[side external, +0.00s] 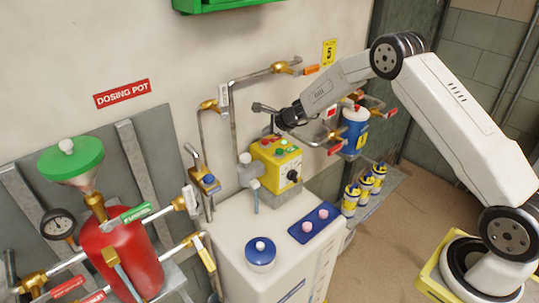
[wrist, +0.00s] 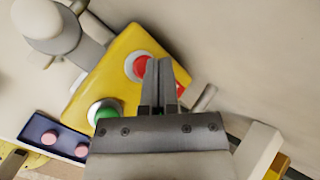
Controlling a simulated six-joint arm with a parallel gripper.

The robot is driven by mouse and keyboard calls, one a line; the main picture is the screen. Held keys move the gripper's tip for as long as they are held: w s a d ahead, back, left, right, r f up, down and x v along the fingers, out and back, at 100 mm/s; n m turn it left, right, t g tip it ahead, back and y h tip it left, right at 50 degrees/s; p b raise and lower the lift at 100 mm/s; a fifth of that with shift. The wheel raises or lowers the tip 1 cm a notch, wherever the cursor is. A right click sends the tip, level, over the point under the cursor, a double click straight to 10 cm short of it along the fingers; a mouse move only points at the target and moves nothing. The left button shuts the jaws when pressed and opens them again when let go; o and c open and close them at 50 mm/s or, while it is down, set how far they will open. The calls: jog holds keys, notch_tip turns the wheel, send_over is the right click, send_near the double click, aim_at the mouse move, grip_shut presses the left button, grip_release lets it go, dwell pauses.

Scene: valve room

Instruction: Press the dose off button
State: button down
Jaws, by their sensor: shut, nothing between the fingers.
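The yellow control box (side external: 277,162) stands against the wall at the back of the white cabinet. In the wrist view the box (wrist: 122,58) fills the middle, with a red button (wrist: 138,66) and a green button (wrist: 103,109) in metal rings. Its button labels cannot be read. My gripper (wrist: 160,62) is shut and empty. Its fingertips show just right of the red button and overlap its edge in the picture; whether they touch it I cannot tell. In the side view my wrist is above the box.
A blue panel with two pink buttons (side external: 315,223) and a blue-rimmed cap (side external: 260,252) sit on the white cabinet (side external: 230,260). Pipes with brass valves (side external: 283,68) run on the wall near my arm. A blue canister (side external: 355,128) stands right, a red dosing pot (side external: 120,260) left.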

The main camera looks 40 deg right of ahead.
aim_at(267, 141)
jog(key=shift+f, duration=1)
dwell(1.8)
jog(key=shift+r, duration=0.1)
dwell(0.4)
jog(key=shift+r, duration=0.9)
jog(key=shift+r, duration=2.5)
